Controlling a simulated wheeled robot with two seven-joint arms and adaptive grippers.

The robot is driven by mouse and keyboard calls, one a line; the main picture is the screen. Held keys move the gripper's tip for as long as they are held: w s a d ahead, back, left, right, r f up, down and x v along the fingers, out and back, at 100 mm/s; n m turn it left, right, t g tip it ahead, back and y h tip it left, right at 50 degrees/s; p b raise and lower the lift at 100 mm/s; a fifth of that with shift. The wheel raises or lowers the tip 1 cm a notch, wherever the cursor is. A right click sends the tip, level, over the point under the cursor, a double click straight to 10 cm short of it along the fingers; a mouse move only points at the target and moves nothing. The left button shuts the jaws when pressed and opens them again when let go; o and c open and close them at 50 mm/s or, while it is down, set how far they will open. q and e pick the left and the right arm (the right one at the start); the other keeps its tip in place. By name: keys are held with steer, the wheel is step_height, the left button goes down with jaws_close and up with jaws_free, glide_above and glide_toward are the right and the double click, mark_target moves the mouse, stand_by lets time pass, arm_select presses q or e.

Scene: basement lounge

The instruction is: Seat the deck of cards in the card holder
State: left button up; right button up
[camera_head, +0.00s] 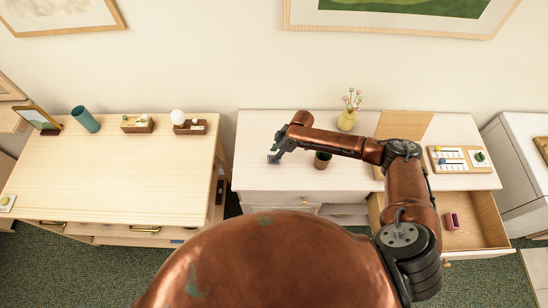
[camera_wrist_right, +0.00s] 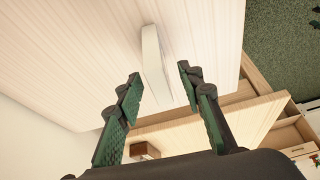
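My right gripper (camera_head: 275,156) reaches left over the white cabinet top, pointing down. In the right wrist view its two green-padded fingers (camera_wrist_right: 160,76) are apart. A thin pale slab (camera_wrist_right: 153,58), perhaps the deck of cards, shows between and beyond the fingertips, with a gap visible on each side. In the head view a small grey-blue patch under the gripper is too small to identify. No card holder can be told for sure; a brown cup (camera_head: 322,161) stands right of the gripper, partly behind my arm. My left gripper is out of view.
The white cabinet (camera_head: 252,135) also carries a yellow vase (camera_head: 347,120), a wooden board (camera_head: 405,124) and a game tray (camera_head: 456,168). Its right drawer (camera_head: 484,215) is open with a pink item (camera_head: 452,221) inside. A gap separates the left wooden cabinet (camera_head: 110,175).

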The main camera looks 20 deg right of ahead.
steer(key=shift+w+a+f, duration=0.1)
steer(key=shift+f, duration=0.25)
steer(key=c, duration=0.5)
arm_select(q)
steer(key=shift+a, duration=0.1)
arm_select(e)
jaws_close()
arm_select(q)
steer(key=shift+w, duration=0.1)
